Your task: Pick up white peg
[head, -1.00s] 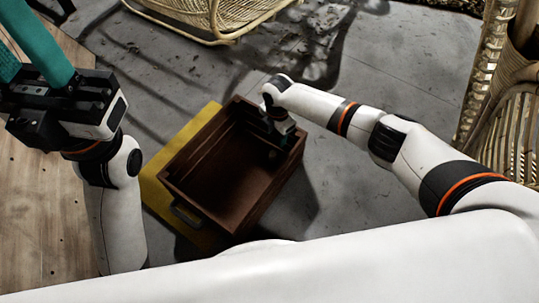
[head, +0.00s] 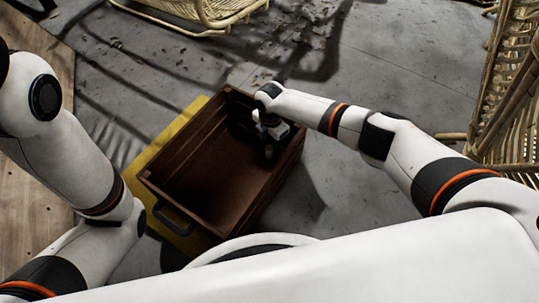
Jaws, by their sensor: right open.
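My right gripper (head: 268,150) reaches down into the far right part of a brown wooden crate (head: 160,193). It is open; its fingers are small and dark against the shaded crate inside. I cannot make out a white peg; the crate floor near the gripper is dark and partly hidden by my wrist. My left arm comes in at the left, but its gripper is out of the picture.
The crate stands partly over a yellow mat (head: 140,170) on a grey floor (head: 390,70). A wooden board (head: 35,190) lies at the left. Rattan furniture stands at the top (head: 215,20) and at the right (head: 510,100). Floor beyond the crate is mostly clear.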

